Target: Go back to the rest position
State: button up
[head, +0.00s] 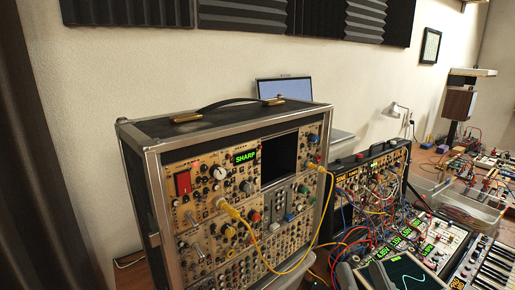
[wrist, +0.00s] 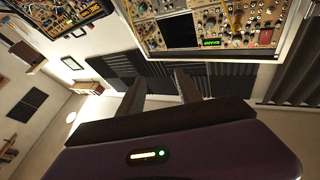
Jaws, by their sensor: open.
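My gripper (wrist: 160,88) shows in the wrist view with its two dark fingers spread apart and nothing between them. The wrist view is turned over, so the large synth case (wrist: 283,45) hangs at its top right, beyond the fingertips and apart from them. In the head view the same synth case (head: 140,128) stands upright with a green display (head: 244,157) reading SHARP. A yellow cable (head: 290,268) loops between two plugs on its panel. Dark grey shapes at the bottom of the head view may be my gripper; I cannot tell.
A smaller case (head: 372,157) full of patch cables stands right of the large one. A keyboard (head: 490,265) lies at the lower right. A laptop (head: 284,88) is behind the large case. Foam panels (head: 240,15) cover the wall; a dark curtain (head: 40,150) hangs at left.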

jog(key=s+d+f+g+h, duration=0.1)
jog(key=s+d+f+g, duration=0.1)
jog(key=s+f, duration=0.8)
jog(key=s+d+f+n+g+h, duration=0.1)
jog(key=s+f+g, duration=0.4)
jog(key=s+f, duration=0.6)
jog(key=s+d, duration=0.1)
jog(key=s, duration=0.6)
jog(key=shift+d, duration=0.4)
jog(key=shift+f, duration=0.1)
